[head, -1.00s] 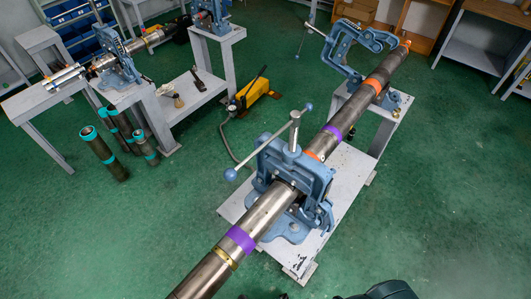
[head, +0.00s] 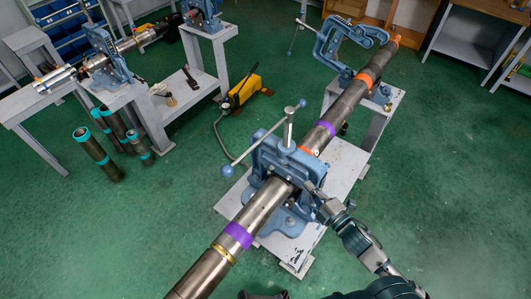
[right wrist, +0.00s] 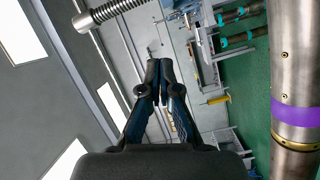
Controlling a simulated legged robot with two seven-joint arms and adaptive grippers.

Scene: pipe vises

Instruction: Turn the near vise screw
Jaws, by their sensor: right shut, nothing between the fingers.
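The near vise (head: 275,165) is blue and clamps a long grey pipe (head: 205,273). Its upright screw (head: 289,130) carries a slanting bar handle (head: 262,139) with a ball at each end. My right gripper (head: 314,190) is shut and empty at the right side of the near vise's frame, lower than the handle; contact cannot be told. In the right wrist view my right gripper's fingers (right wrist: 159,75) are together, with a threaded rod (right wrist: 112,11) at the top left and the pipe (right wrist: 300,75) at the right. My left gripper is not clearly visible.
The vise stands on a grey bench (head: 335,170). A second blue vise (head: 340,45) holds the pipe's far end. A yellow pump (head: 241,92) lies on the green floor. Loose pipes (head: 95,152) stand by the left bench. The floor at right is free.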

